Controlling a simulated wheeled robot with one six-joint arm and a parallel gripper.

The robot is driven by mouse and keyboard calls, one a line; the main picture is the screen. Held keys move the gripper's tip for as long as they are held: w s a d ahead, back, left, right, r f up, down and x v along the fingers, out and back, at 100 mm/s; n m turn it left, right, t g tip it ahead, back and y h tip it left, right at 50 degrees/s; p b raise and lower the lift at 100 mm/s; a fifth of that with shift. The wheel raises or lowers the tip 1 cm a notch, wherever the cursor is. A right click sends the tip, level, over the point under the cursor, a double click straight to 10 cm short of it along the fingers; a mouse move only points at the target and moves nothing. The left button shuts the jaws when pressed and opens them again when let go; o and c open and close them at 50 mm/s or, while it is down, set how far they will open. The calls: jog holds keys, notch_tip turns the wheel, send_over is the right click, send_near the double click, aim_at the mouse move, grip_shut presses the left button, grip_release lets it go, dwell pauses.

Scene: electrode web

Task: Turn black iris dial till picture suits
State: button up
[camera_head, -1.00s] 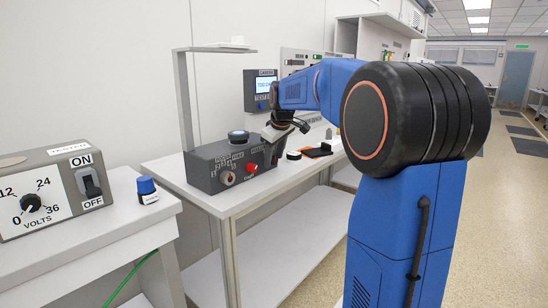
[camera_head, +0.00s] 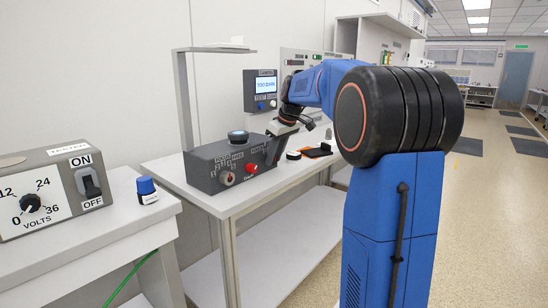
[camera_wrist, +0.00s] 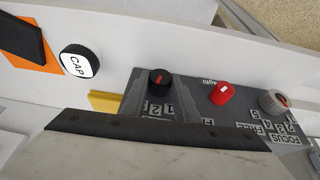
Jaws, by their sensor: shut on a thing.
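The black dial (camera_wrist: 159,79) with a red pointer mark sits at one end of the grey control box (camera_head: 212,171), beside printed numbers, in the wrist view. My gripper (camera_head: 271,156) reaches down to the right end of that box and is shut on the black dial. The gripper hides the dial in the head view; a pale plate hides much of the lower wrist view. A wall screen (camera_head: 266,86) reads "TOO DARK".
A red knob (camera_wrist: 222,93) and a grey focus knob (camera_wrist: 273,102) stand beside the dial. A cap (camera_wrist: 79,62) and an orange mat (camera_wrist: 50,60) lie beyond the box. A tester (camera_head: 60,190) and blue-capped bottle (camera_head: 147,190) stand at left.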

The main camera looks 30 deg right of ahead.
jog(key=shift+w+d+m+g+y, duration=0.15)
jog(key=shift+g+y, duration=0.1)
jog(key=shift+y, duration=0.45)
jog(key=shift+d+m+g+y, duration=0.15)
jog(key=shift+g+y, duration=0.1)
jog(key=shift+y, duration=0.45)
jog(key=o, duration=1.1)
jog(key=shift+c, duration=0.2)
jog(key=v, duration=1.7)
jog(key=shift+d, duration=0.35)
jog(key=shift+a, duration=0.1)
